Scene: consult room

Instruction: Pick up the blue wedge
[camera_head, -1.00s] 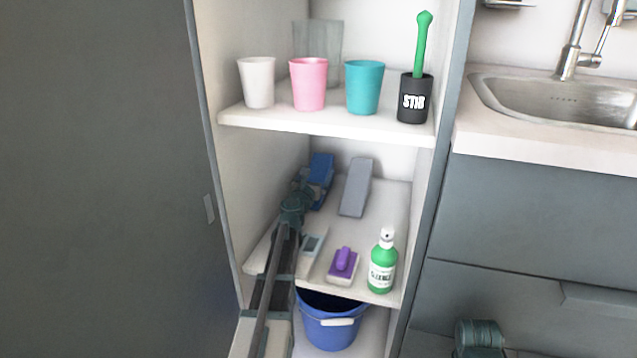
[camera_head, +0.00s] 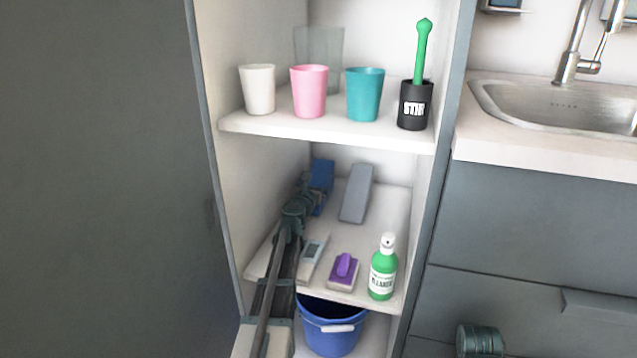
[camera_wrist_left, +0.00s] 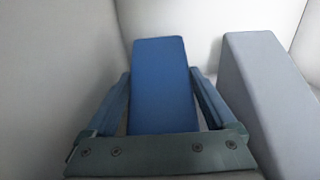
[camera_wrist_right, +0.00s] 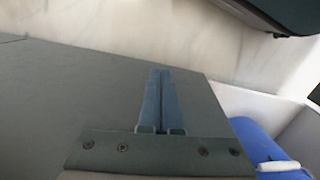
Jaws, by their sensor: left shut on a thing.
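The blue wedge (camera_head: 321,178) is at the back left of the cabinet's middle shelf. In the left wrist view the blue wedge (camera_wrist_left: 163,85) lies between the two fingers of my left gripper (camera_wrist_left: 162,90), which is shut on it. In the head view my left gripper (camera_head: 310,196) reaches in from the front left, and its wrist hides part of the wedge's lower end. My right gripper (camera_wrist_right: 160,75) has its fingers together and empty in the right wrist view, in front of a grey panel.
A grey wedge (camera_head: 356,194) stands close to the right. The upper shelf (camera_head: 330,127) with cups is overhead. A blue bucket (camera_head: 333,333) is below.

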